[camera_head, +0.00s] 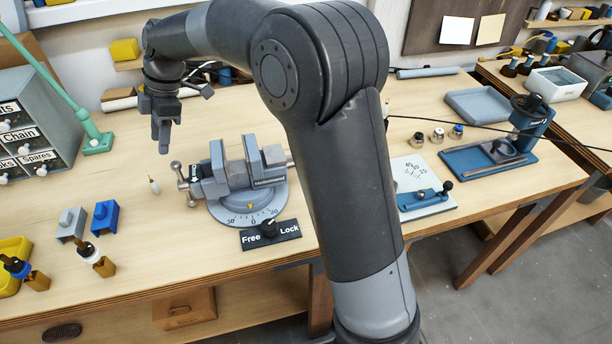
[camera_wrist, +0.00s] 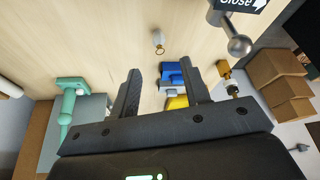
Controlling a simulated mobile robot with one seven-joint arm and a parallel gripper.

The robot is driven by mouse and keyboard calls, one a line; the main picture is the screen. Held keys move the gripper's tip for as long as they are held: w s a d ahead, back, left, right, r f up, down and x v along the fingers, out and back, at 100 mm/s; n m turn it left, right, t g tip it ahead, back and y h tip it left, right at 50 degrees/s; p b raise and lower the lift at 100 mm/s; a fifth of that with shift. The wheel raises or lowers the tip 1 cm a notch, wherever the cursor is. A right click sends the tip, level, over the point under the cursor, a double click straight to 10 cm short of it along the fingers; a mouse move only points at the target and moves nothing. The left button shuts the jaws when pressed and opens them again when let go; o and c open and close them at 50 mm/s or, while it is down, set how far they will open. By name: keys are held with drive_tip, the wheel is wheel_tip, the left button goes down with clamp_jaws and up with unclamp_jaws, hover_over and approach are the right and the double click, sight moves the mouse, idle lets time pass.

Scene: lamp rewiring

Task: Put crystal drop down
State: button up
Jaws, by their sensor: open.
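A small pale drop-shaped piece, which looks like the crystal drop (camera_head: 154,186), stands on the bare wooden bench top left of the grey vise. It also shows in the wrist view (camera_wrist: 159,42), beyond the fingertips and between their lines. My gripper (camera_head: 163,142) hangs above the bench, over and slightly behind the drop in the head view. In the wrist view its two fingers (camera_wrist: 162,78) are spread apart with nothing between them. The drop is apart from both fingers.
The vise (camera_head: 236,178) stands right of the drop, with its Free/Lock plate (camera_head: 270,234) in front. A green lamp stand (camera_head: 97,142) and labelled drawers (camera_head: 28,125) are at left. Blue (camera_head: 105,216) and grey (camera_head: 70,224) blocks sit nearer the front. Bench around the drop is clear.

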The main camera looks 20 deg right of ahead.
drive_tip(key=s+d+r+m+t+h, duration=0.2)
drive_tip(key=s+d+r+m+t, duration=0.1)
drive_tip(key=s+d+m, duration=0.75)
drive_tip(key=s+d+r+m+t+h, duration=0.15)
drive_tip(key=s+d+r+m, duration=0.3)
drive_tip(key=s+d, duration=0.6)
drive_tip(key=s+d+f+m+t, duration=0.2)
drive_tip(key=s+d+f+m, duration=0.2)
drive_tip(key=s+d+m, duration=0.2)
drive_tip(key=d+m, duration=0.1)
drive_tip(key=d, duration=0.1)
drive_tip(key=shift+s+d+f, duration=0.2)
drive_tip(key=shift+s+d, duration=0.1)
drive_tip(key=shift+o, duration=0.5)
drive_tip(key=shift+t+h, duration=0.25)
